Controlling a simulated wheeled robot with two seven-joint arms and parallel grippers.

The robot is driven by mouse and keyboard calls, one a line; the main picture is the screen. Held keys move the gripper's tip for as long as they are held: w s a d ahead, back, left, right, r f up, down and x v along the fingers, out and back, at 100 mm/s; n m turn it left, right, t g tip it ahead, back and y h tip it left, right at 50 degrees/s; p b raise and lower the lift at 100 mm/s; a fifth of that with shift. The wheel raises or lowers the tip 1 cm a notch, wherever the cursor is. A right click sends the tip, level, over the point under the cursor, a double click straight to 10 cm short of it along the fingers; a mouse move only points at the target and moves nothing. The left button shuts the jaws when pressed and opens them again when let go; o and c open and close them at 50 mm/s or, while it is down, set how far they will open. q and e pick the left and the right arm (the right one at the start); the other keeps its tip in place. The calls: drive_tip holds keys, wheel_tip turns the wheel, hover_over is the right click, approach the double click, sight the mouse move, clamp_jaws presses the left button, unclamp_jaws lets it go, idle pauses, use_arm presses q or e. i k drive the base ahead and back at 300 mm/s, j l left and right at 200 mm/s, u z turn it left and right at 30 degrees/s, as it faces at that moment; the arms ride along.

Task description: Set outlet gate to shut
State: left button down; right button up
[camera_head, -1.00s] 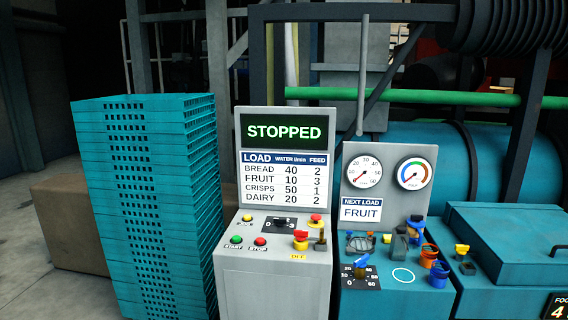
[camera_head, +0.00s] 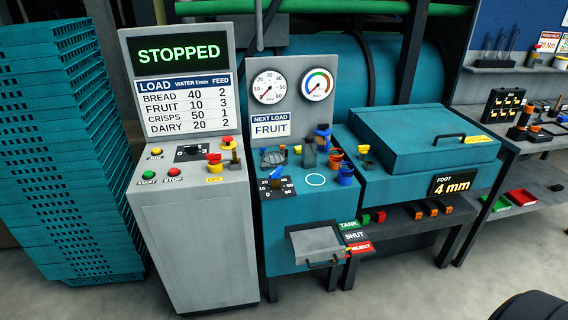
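The outlet gate appears to be the grey box-like part (camera_head: 318,242) low on the front of the teal panel, with a small handle (camera_head: 325,263) at its lower edge. Beside it on the right are three labels: green TANK (camera_head: 349,225), dark SHUT (camera_head: 354,236) and red REJECT (camera_head: 359,248). The handle lies lowest, nearer the height of REJECT, but I cannot tell which position is set. Neither of my grippers is in view.
A grey control cabinet (camera_head: 195,235) with a STOPPED screen (camera_head: 179,50) stands left of the teal panel. A teal lidded box (camera_head: 410,150) and a workbench (camera_head: 535,140) are to the right. Stacked teal crates (camera_head: 65,160) stand at left.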

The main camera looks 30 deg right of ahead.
sight(322, 260)
drive_tip(key=z, duration=1.2)
